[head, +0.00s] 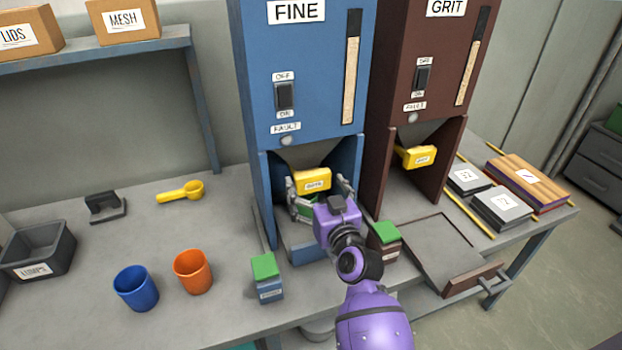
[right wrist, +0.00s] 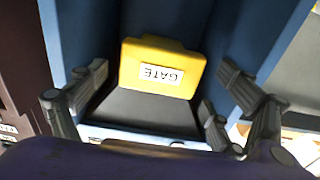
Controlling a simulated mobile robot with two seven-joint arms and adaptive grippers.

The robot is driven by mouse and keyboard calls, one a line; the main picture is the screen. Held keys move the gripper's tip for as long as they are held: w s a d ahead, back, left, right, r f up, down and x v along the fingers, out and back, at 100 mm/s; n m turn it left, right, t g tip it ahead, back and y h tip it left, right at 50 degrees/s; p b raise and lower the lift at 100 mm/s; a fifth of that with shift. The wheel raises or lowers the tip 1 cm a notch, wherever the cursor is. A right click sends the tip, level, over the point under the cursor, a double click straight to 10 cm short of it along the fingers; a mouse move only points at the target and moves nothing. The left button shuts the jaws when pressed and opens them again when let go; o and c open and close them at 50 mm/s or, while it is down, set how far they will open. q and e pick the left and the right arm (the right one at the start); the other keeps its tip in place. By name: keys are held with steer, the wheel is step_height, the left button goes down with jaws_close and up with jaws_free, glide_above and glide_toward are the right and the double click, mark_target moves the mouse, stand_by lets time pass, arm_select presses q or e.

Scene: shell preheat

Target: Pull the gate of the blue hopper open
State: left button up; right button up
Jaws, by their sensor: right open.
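The blue hopper (head: 259,70), labelled FINE, stands on the bench. Its yellow gate (head: 314,179) is at the bottom of the chute, inside the blue side walls. In the right wrist view the gate (right wrist: 161,68) shows its GATE label upside down. My right gripper (head: 318,186) is open in front of the gate. In the right wrist view its fingers (right wrist: 158,107) stand to either side of the gate, apart from it. Nothing is visibly held. My left gripper is not in view.
The brown GRIT hopper (head: 418,60) with its own yellow gate (head: 416,158) stands to the right. Green-topped boxes (head: 266,282) (head: 384,238) flank my right arm. Blue (head: 136,290) and orange (head: 193,272) cups stand on the left bench. A pulled-out drawer-like tray (head: 462,284) lies at right.

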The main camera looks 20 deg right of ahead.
steer(key=shift+w, duration=0.75)
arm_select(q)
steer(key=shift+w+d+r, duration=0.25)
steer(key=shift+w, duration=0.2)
arm_select(e)
steer(key=shift+w, duration=0.5)
